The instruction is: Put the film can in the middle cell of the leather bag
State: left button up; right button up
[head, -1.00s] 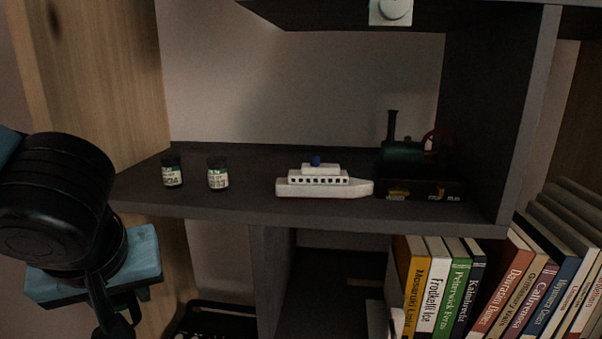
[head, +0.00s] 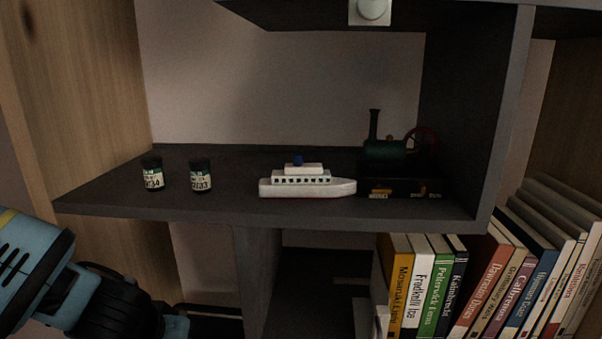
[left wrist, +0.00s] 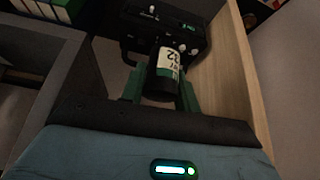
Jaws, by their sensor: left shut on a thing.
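My left gripper (left wrist: 162,85) shows in the left wrist view, its green fingers shut on a film can (left wrist: 166,70) with a black end and a pale label reading "32". Past the can is a black, box-like thing (left wrist: 190,27) with small pale round parts; I cannot tell whether it is the leather bag or make out its cells. In the head view my left arm comes in at the lower left and the held can is not visible. Two similar film cans, one (head: 153,174) and another (head: 201,176), stand upright on the shelf. My right gripper is not in view.
The dark shelf (head: 225,211) also bears a white toy ship (head: 308,188) and a dark green toy steam engine (head: 390,150). Several books (head: 440,280) stand below right. A wooden side panel (left wrist: 232,70) runs close beside my left gripper.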

pick_arm(q)
jog(key=w+a+r+n+y, duration=0.1)
jog(key=a+r+n, duration=0.15)
jog(key=a, duration=0.55)
jog(key=a+r+n+y, duration=0.1)
jog(key=a+r, duration=0.3)
jog(key=a, duration=0.4)
jog(key=s+a+f+n+y, duration=0.1)
jog(key=s+a+f+n, duration=0.3)
jog(key=a, duration=0.6)
jog(key=d+f+m, duration=0.3)
jog(key=d+f, duration=0.2)
jog(key=d, duration=0.7)
jog(key=w+d+r+m+h, duration=0.1)
jog(key=d, duration=0.3)
jog(key=w+d+r+m+h, duration=0.1)
jog(key=d+m, duration=0.1)
jog(key=d, duration=0.3)
jog(key=w+d+m+h, duration=0.1)
jog(key=d, duration=0.4)
jog(key=shift+d+r+m, duration=0.25)
jog(key=shift+r, duration=0.15)
jog(key=shift+s+a, duration=0.1)
jog(key=shift+a, duration=0.05)
